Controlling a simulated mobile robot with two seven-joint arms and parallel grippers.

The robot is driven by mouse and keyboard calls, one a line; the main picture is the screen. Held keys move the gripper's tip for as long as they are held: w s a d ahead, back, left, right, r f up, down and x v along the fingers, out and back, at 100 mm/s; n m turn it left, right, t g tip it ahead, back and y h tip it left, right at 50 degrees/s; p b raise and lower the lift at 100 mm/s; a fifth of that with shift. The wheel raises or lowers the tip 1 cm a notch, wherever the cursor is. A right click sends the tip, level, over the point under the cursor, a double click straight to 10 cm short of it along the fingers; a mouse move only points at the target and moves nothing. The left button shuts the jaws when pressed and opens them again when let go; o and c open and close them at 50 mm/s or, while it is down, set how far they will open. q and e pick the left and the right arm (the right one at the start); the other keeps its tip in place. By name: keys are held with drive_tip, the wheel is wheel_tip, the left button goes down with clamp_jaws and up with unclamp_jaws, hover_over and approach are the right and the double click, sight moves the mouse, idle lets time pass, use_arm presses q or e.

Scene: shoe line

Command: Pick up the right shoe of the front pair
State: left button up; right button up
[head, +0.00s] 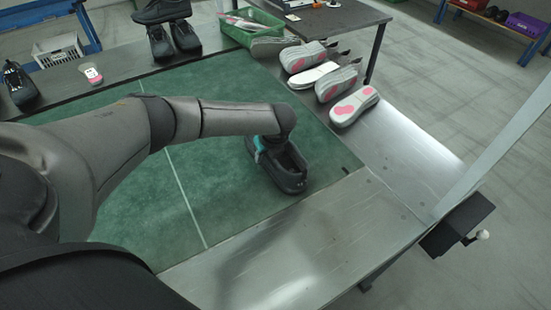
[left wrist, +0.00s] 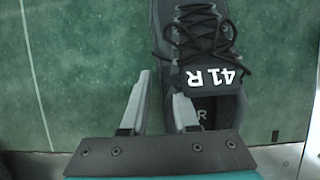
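A black shoe (head: 288,180) lies on the green mat near its right front corner. In the left wrist view the shoe (left wrist: 205,50) has black laces and a tongue marked "41 R". My left gripper (head: 265,150) is over the shoe in the head view, and its fingertips are hidden there. In the left wrist view its two fingers (left wrist: 158,92) are apart. The right finger overlaps the shoe's left edge near the opening, and the left finger is over the mat beside it. Contact cannot be told. My right gripper is not in view.
Grey and pink soles (head: 335,83) lie on the metal table's right side, near a green crate (head: 250,35). Several black shoes (head: 186,36) stand at the back edge, and another (head: 18,84) at the left. The metal front strip (head: 290,255) is clear.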

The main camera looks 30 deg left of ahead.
use_arm(q)
drive_tip(key=shift+w+f, duration=0.1)
drive_tip(key=shift+f, duration=0.25)
drive_tip(key=shift+a, duration=0.1)
clamp_jaws()
drive_tip(key=shift+w+r, duration=0.1)
idle(1.1)
